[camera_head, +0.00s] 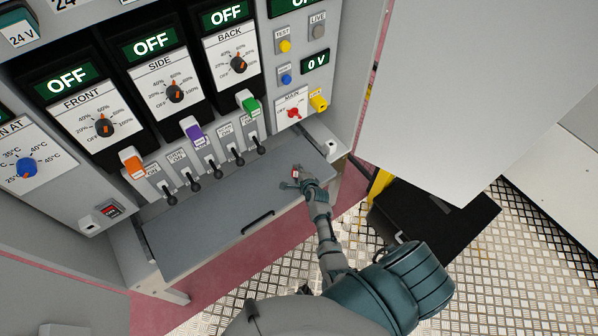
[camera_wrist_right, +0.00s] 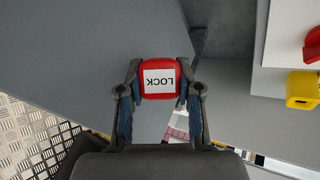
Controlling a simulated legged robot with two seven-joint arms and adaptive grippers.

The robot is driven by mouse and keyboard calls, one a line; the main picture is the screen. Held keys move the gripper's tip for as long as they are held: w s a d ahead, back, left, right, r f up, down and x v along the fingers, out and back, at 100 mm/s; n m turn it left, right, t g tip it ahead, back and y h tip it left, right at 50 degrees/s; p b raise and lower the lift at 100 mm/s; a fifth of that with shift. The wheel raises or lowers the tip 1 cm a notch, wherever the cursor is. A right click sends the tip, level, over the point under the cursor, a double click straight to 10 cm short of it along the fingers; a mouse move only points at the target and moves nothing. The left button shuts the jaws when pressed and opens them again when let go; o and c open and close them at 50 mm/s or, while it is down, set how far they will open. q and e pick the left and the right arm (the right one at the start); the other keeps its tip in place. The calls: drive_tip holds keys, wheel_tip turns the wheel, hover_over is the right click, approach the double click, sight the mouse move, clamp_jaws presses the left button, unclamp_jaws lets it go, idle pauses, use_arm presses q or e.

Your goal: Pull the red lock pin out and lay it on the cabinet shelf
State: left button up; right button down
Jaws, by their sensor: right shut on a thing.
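The red lock pin (camera_wrist_right: 158,80) has a red head with a white LOCK label, and fills the space between my right fingertips in the right wrist view. My right gripper (camera_head: 297,180) is shut on it. In the head view the pin (camera_head: 295,173) is a small red spot at the fingertips, over the right end of the grey cabinet shelf (camera_head: 205,228). Whether the pin touches the shelf cannot be told, and its shaft is hidden. My left gripper is not in view.
The panel above the shelf has black toggles (camera_head: 239,158), a red main knob (camera_head: 293,113) and a yellow part (camera_head: 319,103). A black handle (camera_head: 258,222) is on the shelf's front. A grey door (camera_head: 450,90) stands to the right. The shelf's middle is clear.

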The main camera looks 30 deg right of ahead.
drive_tip(key=shift+a, duration=0.35)
drive_tip(key=shift+r, duration=0.1)
drive_tip(key=c, duration=0.9)
unclamp_jaws()
drive_tip(key=shift+d, duration=0.15)
drive_tip(key=shift+o, duration=1)
drive_tip(key=shift+d, duration=0.2)
drive_tip(key=shift+d+f, duration=0.25)
drive_tip(key=shift+s+a+r, duration=0.1)
drive_tip(key=shift+s, duration=0.05)
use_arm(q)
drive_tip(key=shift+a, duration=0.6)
use_arm(e)
drive_tip(key=d+v, duration=0.1)
drive_tip(key=v, duration=1)
drive_tip(key=shift+s+a, duration=0.3)
